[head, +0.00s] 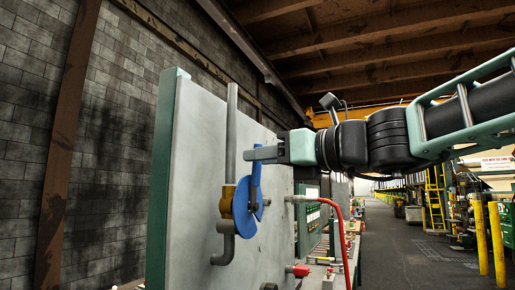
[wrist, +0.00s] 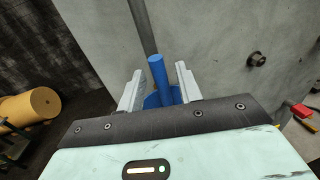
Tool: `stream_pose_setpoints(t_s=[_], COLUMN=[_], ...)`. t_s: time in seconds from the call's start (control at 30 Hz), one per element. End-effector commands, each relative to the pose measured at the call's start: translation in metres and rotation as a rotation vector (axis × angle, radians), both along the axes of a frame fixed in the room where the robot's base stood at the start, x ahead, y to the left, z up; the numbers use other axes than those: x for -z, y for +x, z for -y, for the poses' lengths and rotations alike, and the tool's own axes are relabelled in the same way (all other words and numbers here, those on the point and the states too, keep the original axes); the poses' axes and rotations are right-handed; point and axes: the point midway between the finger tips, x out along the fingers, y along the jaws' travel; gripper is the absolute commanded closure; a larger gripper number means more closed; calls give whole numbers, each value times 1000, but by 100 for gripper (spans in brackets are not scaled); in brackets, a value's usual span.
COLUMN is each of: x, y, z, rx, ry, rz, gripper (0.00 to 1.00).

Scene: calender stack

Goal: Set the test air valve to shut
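The test air valve has a brass-coloured body (head: 227,202) on a grey vertical pipe (head: 232,130) on the front of a grey panel. Its blue handle (head: 254,185) points upward, roughly in line with the pipe, from a round blue hub. My gripper (head: 252,154) is at the handle's upper end, reaching in from the right. In the wrist view the blue handle (wrist: 160,82) stands between the two open fingers, with a gap visible on each side. The fingers hide part of the handle's tip in the head view, and my gripper body hides the lower valve in the wrist view.
The grey panel (head: 190,150) stands close behind the valve. A red hose (head: 342,235) curves down to the right, and a red-handled fitting (head: 298,270) sits low on the panel. Yellow posts (head: 480,240) stand farther right beside an open aisle (head: 395,245).

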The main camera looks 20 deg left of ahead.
Motion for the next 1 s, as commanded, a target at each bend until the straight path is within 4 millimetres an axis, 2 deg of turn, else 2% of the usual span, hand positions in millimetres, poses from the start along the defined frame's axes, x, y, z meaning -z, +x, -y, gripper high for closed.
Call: stream_pose_setpoints(t_s=[0.1,0.2,0.5,0.63,1.0], x=[-1,-1,0,0,-2], y=[3,5,5,5,8], z=[-13,-17,-19,-19,-18], rx=[-2,0,1,0,0], ry=[-1,0,0,0,2], rz=[0,0,1,1,-33], gripper=[65,65,65,100,100])
